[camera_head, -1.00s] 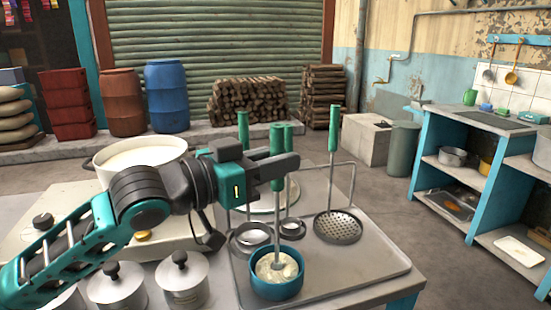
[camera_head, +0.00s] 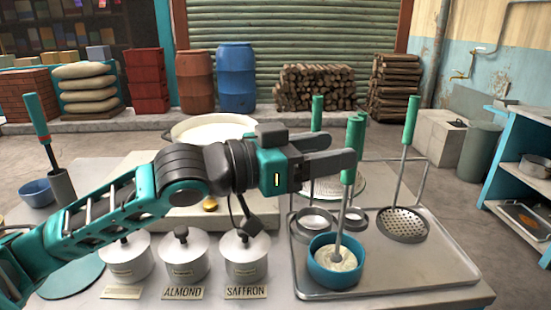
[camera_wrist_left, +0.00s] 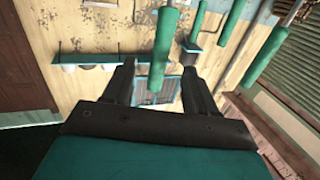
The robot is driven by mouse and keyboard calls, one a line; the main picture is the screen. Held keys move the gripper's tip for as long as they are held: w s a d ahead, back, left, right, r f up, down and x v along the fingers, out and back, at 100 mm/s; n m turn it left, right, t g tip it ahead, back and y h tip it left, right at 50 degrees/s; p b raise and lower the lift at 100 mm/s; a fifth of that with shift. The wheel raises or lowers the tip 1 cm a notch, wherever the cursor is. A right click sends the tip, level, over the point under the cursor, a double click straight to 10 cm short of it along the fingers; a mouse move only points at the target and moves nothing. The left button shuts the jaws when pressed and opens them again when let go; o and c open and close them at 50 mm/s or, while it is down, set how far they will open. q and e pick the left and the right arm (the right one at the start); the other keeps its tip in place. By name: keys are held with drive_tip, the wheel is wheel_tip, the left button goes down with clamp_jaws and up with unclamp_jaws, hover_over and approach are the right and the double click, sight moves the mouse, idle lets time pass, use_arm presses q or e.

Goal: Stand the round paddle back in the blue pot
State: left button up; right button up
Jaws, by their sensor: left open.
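The round paddle stands nearly upright in the blue pot (camera_head: 322,270), its green handle (camera_head: 348,174) up and its thin metal shaft (camera_head: 341,220) running down into pale, creamy contents. Its lower end is partly hidden there. My left gripper (camera_head: 345,152) is open at the handle's height. In the left wrist view, the green handle (camera_wrist_left: 160,50) shows between the two spread fingers (camera_wrist_left: 158,88), with gaps on both sides. My right gripper is not in view.
The pot stands on a metal tray (camera_head: 440,268) with a perforated skimmer (camera_head: 402,225) and other green-handled tools close by. Lidded canisters (camera_head: 183,258) line the front edge. A wide milk pan (camera_head: 190,130) stands behind my arm.

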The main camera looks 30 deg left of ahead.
use_arm(q)
drive_tip(key=p+v, duration=0.7)
drive_tip(key=v, duration=0.1)
drive_tip(key=shift+s, duration=0.2)
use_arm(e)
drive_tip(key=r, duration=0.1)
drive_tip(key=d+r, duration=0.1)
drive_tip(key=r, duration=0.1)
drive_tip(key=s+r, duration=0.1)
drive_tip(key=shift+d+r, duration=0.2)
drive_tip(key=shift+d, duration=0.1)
use_arm(q)
drive_tip(key=shift+a, duration=0.15)
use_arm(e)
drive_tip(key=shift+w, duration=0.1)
